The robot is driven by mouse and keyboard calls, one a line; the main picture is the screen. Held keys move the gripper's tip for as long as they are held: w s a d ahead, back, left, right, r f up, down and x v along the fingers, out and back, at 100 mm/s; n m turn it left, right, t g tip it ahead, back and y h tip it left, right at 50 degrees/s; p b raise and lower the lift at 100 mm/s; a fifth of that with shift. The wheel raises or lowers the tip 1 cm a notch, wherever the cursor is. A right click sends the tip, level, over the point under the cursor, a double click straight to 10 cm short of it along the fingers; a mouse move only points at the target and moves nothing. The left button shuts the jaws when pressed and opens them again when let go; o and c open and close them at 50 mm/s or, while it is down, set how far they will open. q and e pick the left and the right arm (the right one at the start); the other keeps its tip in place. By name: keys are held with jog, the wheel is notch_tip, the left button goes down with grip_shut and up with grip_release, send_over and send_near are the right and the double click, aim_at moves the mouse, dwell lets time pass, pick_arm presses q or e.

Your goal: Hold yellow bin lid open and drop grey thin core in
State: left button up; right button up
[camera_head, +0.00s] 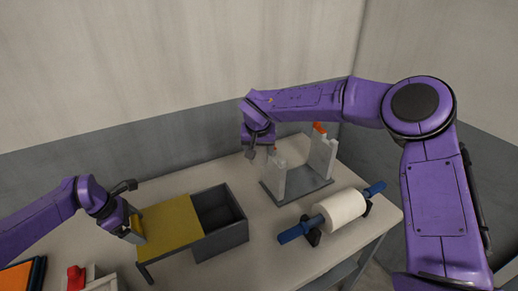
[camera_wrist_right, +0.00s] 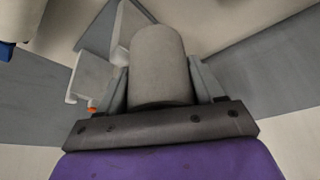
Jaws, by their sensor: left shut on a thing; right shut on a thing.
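The yellow lid (camera_head: 172,224) lies flat, drawn to the left of the dark grey bin (camera_head: 222,240); the bin's right part is open and its inside is dark. My left gripper (camera_head: 135,230) is at the lid's left edge and shut on it; the exact contact is small in the picture. My right gripper (camera_head: 251,154) is raised behind and right of the bin opening, beside the stand. In the right wrist view it is shut on the grey core (camera_wrist_right: 160,65), a plain cylinder between the two fingers.
A grey stand (camera_head: 297,188) with white uprights and an orange tip is right of the bin. A white roll (camera_head: 342,209) on a blue-ended bar rests in front of it. A red part (camera_head: 76,278) and an orange-and-blue tray (camera_head: 22,275) are at the lower left.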

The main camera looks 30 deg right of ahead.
jog(key=a+f, duration=0.4)
jog(key=a, duration=0.4)
jog(key=a+f, duration=0.4)
jog(key=a, duration=0.4)
dwell(0.3)
jog(key=shift+f, duration=0.95)
jog(key=shift+f, duration=0.1)
notch_tip(320, 180, down, 6)
jog(key=shift+f, duration=0.2)
jog(key=o, duration=1.1)
